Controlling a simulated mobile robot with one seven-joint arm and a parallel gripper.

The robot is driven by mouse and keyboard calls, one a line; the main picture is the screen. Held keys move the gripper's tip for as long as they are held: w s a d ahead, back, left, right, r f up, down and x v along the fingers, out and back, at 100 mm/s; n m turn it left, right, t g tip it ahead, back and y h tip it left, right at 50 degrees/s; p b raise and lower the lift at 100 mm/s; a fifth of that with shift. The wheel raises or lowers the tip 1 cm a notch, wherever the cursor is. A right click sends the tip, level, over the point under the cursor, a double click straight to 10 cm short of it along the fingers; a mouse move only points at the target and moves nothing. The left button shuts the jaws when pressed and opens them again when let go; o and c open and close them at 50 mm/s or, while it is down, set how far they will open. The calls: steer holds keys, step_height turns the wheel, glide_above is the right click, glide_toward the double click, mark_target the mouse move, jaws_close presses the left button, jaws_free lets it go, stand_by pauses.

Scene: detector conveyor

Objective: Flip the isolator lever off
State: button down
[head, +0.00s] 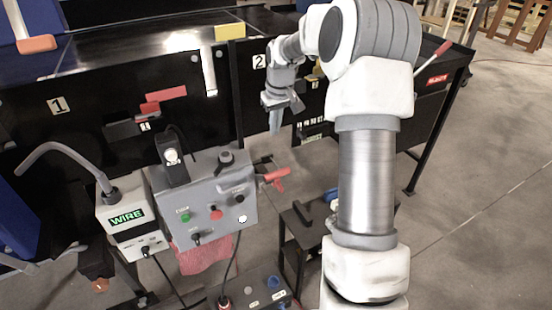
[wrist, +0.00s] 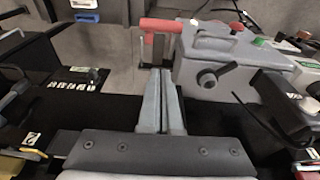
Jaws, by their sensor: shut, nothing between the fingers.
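The isolator lever (head: 273,178) is a red handle on the right side of the grey control box (head: 228,187) in the head view. In the wrist view the red lever (wrist: 161,25) lies at the top centre, beside the grey box (wrist: 220,62). My gripper (head: 275,128) points down behind and above the lever in the head view. In the wrist view its fingers (wrist: 160,76) are together and empty, pointing toward the lever. They look apart from it, though the exact gap is hard to tell.
A WIRE box (head: 128,216) with a bent grey tube stands left of the control box. Black conveyor panels (head: 75,110) run behind. A small dark table (head: 298,215) stands to the right.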

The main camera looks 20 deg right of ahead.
steer(key=shift+w+d+f, duration=0.2)
steer(key=shift+d+f, duration=0.05)
steer(key=shift+f, duration=0.1)
steer(key=p, duration=0.1)
glide_above(269, 176)
steer(key=w+d, duration=0.3)
steer(key=w, duration=0.1)
step_height(269, 176, down, 10)
steer(key=shift+s+d+f+p, duration=0.1)
steer(key=shift+s+f+p, duration=0.4)
steer(key=shift+s+f, duration=0.9)
steer(key=shift+f, duration=0.2)
